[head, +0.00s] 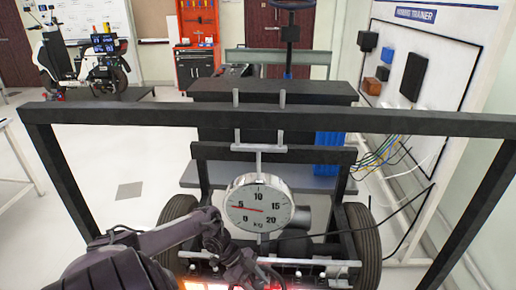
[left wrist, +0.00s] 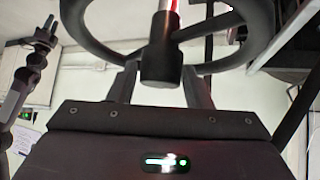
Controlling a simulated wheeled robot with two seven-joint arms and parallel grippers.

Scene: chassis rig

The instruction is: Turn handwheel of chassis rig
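A dark handwheel (left wrist: 158,62) with a round rim, spokes and a thick central hub fills the top of the left wrist view, seen close up. The two fingers of my left gripper (left wrist: 158,76) stand apart below it, with their tips at the near rim on either side of the hub. Whether they touch the rim is unclear. In the head view my left gripper (head: 243,266) is low in the middle, below the rig's round dial gauge (head: 259,205). I cannot make out this handwheel there. My right gripper is not in view.
A black frame bar (head: 270,116) crosses the head view in front of the rig. Tyres (head: 362,245) flank the gauge. Cables hang from a white trainer board (head: 425,80) at right. Open floor (head: 120,175) lies at left.

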